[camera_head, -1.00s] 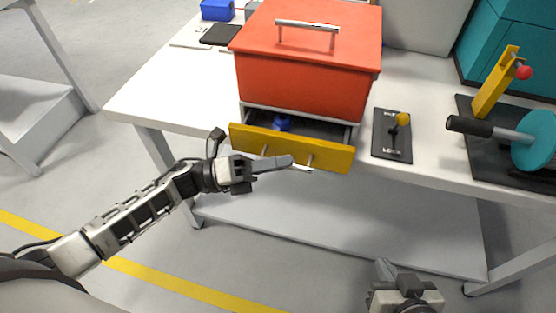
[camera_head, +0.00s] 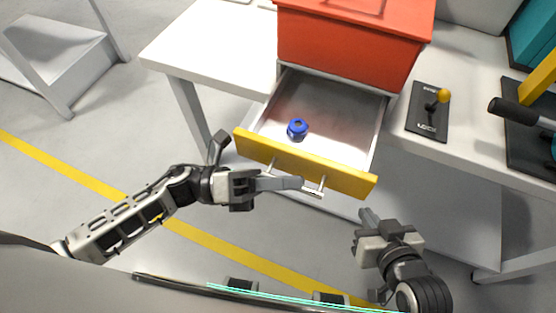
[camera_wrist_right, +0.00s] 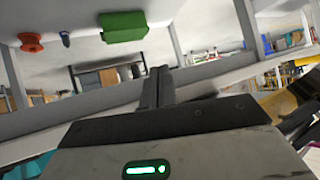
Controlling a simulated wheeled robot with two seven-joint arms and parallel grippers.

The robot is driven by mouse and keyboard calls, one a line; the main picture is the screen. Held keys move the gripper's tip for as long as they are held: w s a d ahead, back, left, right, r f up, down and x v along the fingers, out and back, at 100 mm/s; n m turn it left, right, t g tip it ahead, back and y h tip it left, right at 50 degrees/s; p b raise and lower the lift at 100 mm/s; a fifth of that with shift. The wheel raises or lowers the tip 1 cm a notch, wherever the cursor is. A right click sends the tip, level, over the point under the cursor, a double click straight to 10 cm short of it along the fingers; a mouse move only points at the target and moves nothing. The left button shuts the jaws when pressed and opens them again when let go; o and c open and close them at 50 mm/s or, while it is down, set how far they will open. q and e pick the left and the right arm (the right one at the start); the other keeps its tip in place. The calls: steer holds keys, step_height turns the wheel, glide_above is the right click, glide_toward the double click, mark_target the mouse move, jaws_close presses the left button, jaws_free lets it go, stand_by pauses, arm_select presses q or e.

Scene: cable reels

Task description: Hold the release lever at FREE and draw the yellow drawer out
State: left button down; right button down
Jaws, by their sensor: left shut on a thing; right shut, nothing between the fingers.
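The yellow drawer (camera_head: 300,163) is drawn out from under the red cabinet (camera_head: 345,45), with a blue round part (camera_head: 297,129) inside. My left gripper (camera_head: 298,184) is shut on the silver bar handle (camera_head: 313,191) of the drawer. The release lever (camera_head: 443,96), with a yellow knob, stands on a dark plate (camera_head: 428,122) right of the cabinet. Its knob sits towards the plate's upper end; the small lettering is hard to read. My right gripper (camera_head: 367,214) is shut and empty, in front of the table and apart from the lever. Its fingers also show in the right wrist view (camera_wrist_right: 158,88).
The white table (camera_head: 210,60) has bare surface left of the cabinet. At the right stands a dark base (camera_head: 530,150) with a black-handled crank (camera_head: 515,112) and a yellow post. Teal boxes (camera_head: 535,40) stand behind it. The floor in front is open.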

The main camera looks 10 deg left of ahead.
arm_select(q)
steer(key=c, duration=1.5)
jaws_free()
steer(key=b+v, duration=0.3)
steer(key=v, duration=1.3)
steer(key=shift+b, duration=0.4)
